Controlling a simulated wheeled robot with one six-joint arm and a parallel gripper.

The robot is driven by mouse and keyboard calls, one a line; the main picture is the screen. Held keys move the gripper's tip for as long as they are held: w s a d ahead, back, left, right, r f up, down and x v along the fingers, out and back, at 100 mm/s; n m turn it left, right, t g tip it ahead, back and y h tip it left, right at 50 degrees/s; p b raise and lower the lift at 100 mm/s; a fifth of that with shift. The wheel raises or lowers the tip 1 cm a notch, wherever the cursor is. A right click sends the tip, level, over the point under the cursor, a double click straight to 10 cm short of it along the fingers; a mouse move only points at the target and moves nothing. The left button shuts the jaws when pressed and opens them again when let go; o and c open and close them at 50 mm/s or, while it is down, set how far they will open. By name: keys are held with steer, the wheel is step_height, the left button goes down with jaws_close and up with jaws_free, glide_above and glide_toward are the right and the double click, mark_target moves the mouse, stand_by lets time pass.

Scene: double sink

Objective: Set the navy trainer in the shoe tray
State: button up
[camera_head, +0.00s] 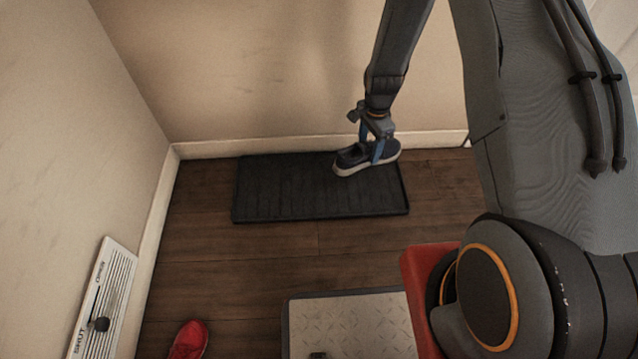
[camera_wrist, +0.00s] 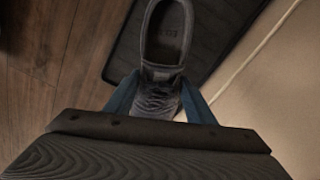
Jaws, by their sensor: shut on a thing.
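The navy trainer (camera_head: 352,158) has a pale sole and is at the right back part of the black ribbed shoe tray (camera_head: 290,190). My gripper (camera_head: 377,152) is shut on the trainer, with its blue fingers on either side of the shoe. In the wrist view the trainer (camera_wrist: 165,40) points its toe toward my gripper (camera_wrist: 160,105), and its heel lies over the tray (camera_wrist: 225,45). I cannot tell whether the sole touches the tray or hangs just above it.
A red shoe (camera_head: 188,341) lies on the wooden floor at the front left. Walls stand behind and left of the tray, with a vent (camera_head: 103,300) at left. The tray's left part is empty.

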steer(key=f+m, duration=0.1)
steer(key=w+f+m, duration=0.1)
steer(key=f, duration=0.1)
steer(key=f+m, duration=0.1)
steer(key=m, duration=0.1)
steer(key=shift+w+f, duration=0.2)
steer(key=shift+w, duration=0.05)
steer(key=shift+w+f+m, duration=0.1)
steer(key=shift+f+m, duration=0.2)
steer(key=shift+f, duration=0.35)
step_height(320, 180, down, 9)
steer(key=b, duration=0.3)
steer(key=shift+f+b, duration=0.2)
steer(key=shift+b, duration=0.2)
steer(key=shift+f, duration=0.15)
steer(key=o, duration=1.3)
